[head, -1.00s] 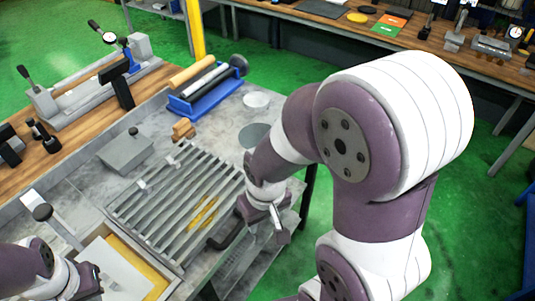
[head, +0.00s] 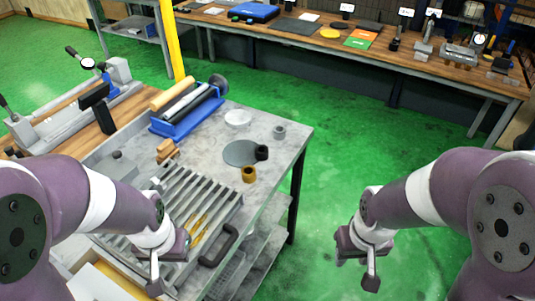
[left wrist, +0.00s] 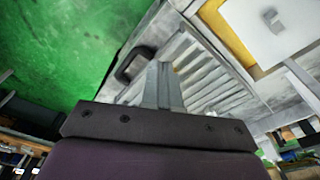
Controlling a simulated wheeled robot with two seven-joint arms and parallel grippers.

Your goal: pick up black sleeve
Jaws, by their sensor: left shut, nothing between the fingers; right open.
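The black sleeve (head: 261,152) stands on the grey table, at the right rim of a flat grey disc (head: 238,153). My left gripper (head: 156,278) is shut and empty above the slatted tray, to the left of and nearer than the sleeve. Its closed fingers also show in the left wrist view (left wrist: 163,85); the black sleeve cannot be made out there. My right gripper (head: 370,274) is open and empty over the green floor, right of the table and well apart from the sleeve.
A brass sleeve (head: 249,174) and a grey sleeve (head: 279,131) stand near the black one. A slatted metal tray (head: 228,209) with a black handle (head: 220,246) lies nearer. A blue holder (head: 187,116) with rods and a white dish (head: 238,118) are behind.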

